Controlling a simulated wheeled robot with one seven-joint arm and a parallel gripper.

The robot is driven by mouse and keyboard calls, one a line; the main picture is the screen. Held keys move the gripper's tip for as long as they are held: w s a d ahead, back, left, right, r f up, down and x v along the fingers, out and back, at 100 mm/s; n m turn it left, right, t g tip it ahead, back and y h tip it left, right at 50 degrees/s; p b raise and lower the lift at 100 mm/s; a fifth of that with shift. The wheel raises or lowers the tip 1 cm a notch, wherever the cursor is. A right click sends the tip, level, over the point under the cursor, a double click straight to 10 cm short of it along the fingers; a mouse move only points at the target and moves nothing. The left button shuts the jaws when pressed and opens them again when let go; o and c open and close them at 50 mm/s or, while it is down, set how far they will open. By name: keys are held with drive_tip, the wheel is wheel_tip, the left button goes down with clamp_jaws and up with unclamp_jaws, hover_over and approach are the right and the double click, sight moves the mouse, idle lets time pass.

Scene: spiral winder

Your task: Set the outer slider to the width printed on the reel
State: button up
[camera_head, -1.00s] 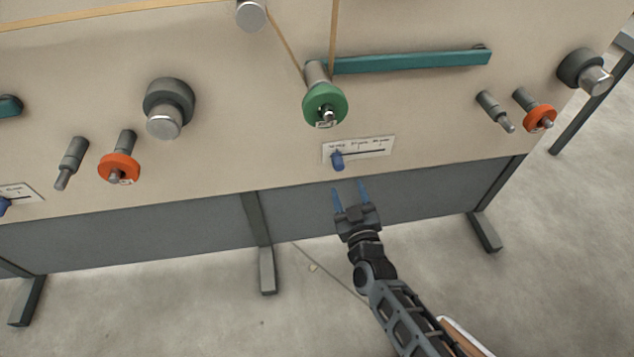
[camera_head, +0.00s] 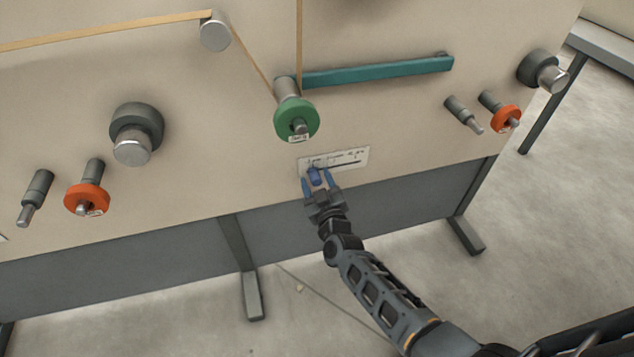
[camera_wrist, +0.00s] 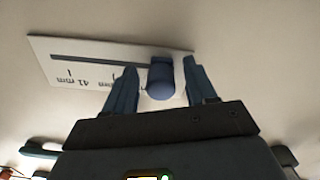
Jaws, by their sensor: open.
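The blue slider knob (camera_head: 315,176) sits near the left end of its slot on a white scale plate (camera_head: 352,158), on the panel below the green reel. My gripper (camera_head: 318,184) is open, with its blue fingers on either side of the knob. In the wrist view the knob (camera_wrist: 161,80) stands between the two fingertips (camera_wrist: 160,78), with a gap to each finger. One mark on the plate (camera_wrist: 60,60) reads 41 mm; other marks are partly hidden. The green reel (camera_head: 296,121) carries a small white label, too small to read.
A teal arm (camera_head: 380,72) runs right from above the green reel. Orange reels sit at the left (camera_head: 87,199) and right (camera_head: 507,118), beside grey pegs. A dark roller (camera_head: 136,130) juts out at left. The panel around the scale plate is clear.

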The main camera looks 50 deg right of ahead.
clamp_jaws()
idle(0.4)
